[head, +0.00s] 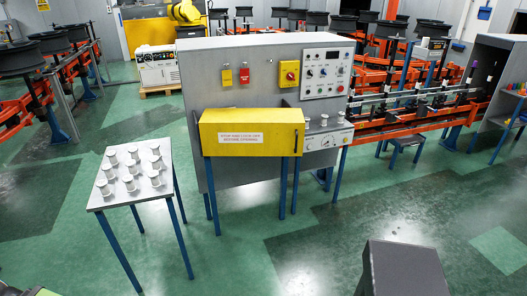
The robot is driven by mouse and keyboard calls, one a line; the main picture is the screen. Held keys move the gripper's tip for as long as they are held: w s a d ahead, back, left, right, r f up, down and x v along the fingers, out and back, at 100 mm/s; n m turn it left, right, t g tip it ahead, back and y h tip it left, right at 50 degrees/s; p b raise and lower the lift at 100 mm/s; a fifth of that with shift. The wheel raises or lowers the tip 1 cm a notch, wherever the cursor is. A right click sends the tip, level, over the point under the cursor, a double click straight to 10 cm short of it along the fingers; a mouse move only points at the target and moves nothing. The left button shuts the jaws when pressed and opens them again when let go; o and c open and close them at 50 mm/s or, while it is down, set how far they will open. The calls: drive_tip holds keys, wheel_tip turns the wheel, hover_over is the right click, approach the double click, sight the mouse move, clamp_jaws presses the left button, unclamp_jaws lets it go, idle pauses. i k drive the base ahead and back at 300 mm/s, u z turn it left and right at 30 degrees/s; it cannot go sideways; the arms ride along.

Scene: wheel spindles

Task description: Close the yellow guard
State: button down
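The yellow guard (250,130) is a long box-shaped cover with a white warning label on its front. It is on the front of the grey machine cabinet (235,75), above blue legs. Dark upright bars show near both its ends. I cannot tell from this view whether it is fully shut, and what is behind it is hidden. My gripper is not in view.
A small grey table (120,198) with several metal spindles stands front left. A side shelf (323,138) with a few spindles adjoins the guard on the right. A dark grey block (405,270) is at the bottom edge. Green floor (250,235) before the cabinet is clear.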

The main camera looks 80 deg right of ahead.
sight(224, 132)
drive_tip(key=u, duration=1.25)
drive_tip(key=k, duration=0.55)
drive_tip(key=z, duration=2.05)
drive_tip(key=i, duration=1)
drive_tip(key=z, duration=0.05)
